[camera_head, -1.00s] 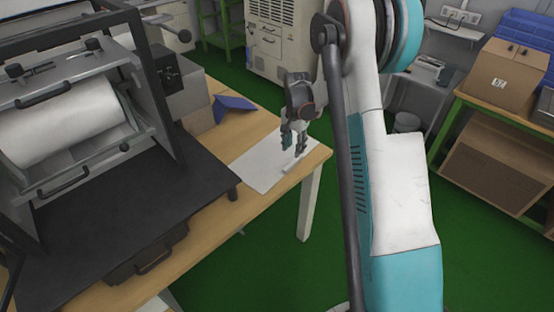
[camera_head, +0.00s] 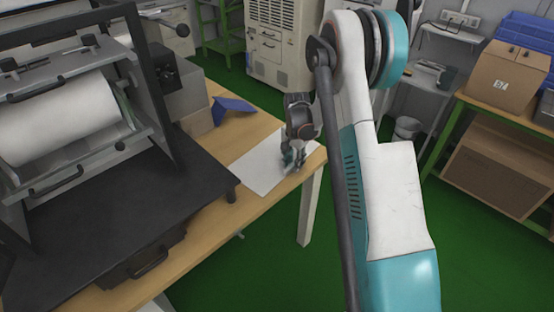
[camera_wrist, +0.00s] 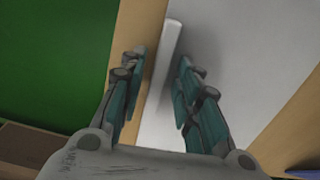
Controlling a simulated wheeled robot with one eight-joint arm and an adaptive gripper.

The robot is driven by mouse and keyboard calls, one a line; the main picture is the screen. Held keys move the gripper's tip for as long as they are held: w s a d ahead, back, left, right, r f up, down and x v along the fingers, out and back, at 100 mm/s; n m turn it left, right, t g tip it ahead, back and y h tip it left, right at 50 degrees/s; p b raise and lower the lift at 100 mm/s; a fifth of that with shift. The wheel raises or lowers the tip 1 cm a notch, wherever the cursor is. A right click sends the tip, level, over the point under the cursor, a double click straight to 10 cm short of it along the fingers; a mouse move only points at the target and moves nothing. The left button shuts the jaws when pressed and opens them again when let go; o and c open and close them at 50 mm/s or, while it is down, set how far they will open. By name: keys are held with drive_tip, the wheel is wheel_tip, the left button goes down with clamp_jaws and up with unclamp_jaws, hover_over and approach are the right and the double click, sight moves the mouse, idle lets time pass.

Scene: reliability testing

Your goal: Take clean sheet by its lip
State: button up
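The clean sheet (camera_head: 262,166) is a pale flat sheet on the wooden table, near its right end. Its lip (camera_wrist: 169,48) is a light raised strip along one edge in the wrist view. My gripper (camera_head: 294,162) is low over the sheet's right edge in the head view. In the wrist view my gripper (camera_wrist: 157,72) is open, with one teal finger on each side of the lip's line. The lip runs between the fingers, and I see no contact. In the head view my gripper hides part of the lip.
A black machine with a white roller (camera_head: 58,122) stands on the left of the wooden table (camera_head: 215,208). A blue folded object (camera_head: 233,106) lies behind the sheet. Green floor lies beyond the table's right edge. A cardboard box (camera_head: 505,75) sits on a bench far right.

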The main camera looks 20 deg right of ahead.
clamp_jaws()
drive_tip(key=shift+r, duration=0.1)
